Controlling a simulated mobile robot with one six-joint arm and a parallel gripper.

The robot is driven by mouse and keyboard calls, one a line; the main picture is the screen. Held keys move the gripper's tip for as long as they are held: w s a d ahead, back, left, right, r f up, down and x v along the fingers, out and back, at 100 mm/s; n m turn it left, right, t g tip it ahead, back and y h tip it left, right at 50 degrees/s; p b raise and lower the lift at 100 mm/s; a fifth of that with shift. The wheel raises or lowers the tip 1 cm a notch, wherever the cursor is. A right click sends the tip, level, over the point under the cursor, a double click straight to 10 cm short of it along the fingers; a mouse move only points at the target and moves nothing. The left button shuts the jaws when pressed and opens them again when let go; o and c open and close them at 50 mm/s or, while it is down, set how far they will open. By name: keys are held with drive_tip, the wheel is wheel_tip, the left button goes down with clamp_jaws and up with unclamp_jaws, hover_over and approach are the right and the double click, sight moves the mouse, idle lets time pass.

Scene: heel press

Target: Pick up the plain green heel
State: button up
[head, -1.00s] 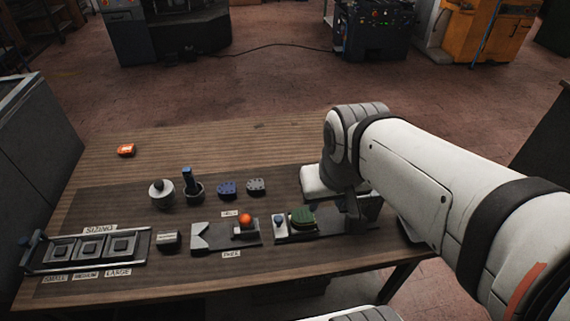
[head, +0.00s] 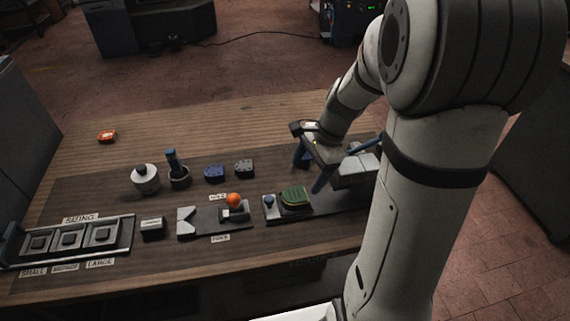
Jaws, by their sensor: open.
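The green heel (head: 296,197) sits on a dark fixture plate (head: 335,203) at the right of the bench. Its edge looks yellowish; I cannot tell whether its surface is plain. My gripper (head: 311,168) is above the bench, just behind and to the right of the green heel. Its two blue fingers are apart, nothing shows between them, and they do not appear to touch the heel. A blue heel (head: 214,172) and a grey heel (head: 244,168) lie further left on the bench.
An orange-knobbed clamp fixture (head: 234,200) is further left, then a sizing tray (head: 70,240). A round pot (head: 145,179) and a brush cup (head: 180,177) stand behind. The far bench is mostly clear.

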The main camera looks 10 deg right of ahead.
sight(297, 194)
drive_tip(key=f+m, duration=0.1)
drive_tip(key=f, duration=0.2)
drive_tip(key=w+a+f+m, duration=0.1)
drive_tip(key=f, duration=0.3)
drive_tip(key=w+a+f, duration=0.1)
drive_tip(key=f, duration=0.3)
drive_tip(key=shift+f+m+y+b, duration=0.1)
drive_tip(key=shift+m+y+b, duration=0.2)
drive_tip(key=shift+m, duration=0.1)
drive_tip(key=shift+c, duration=0.3)
drive_tip(key=c, duration=1.1)
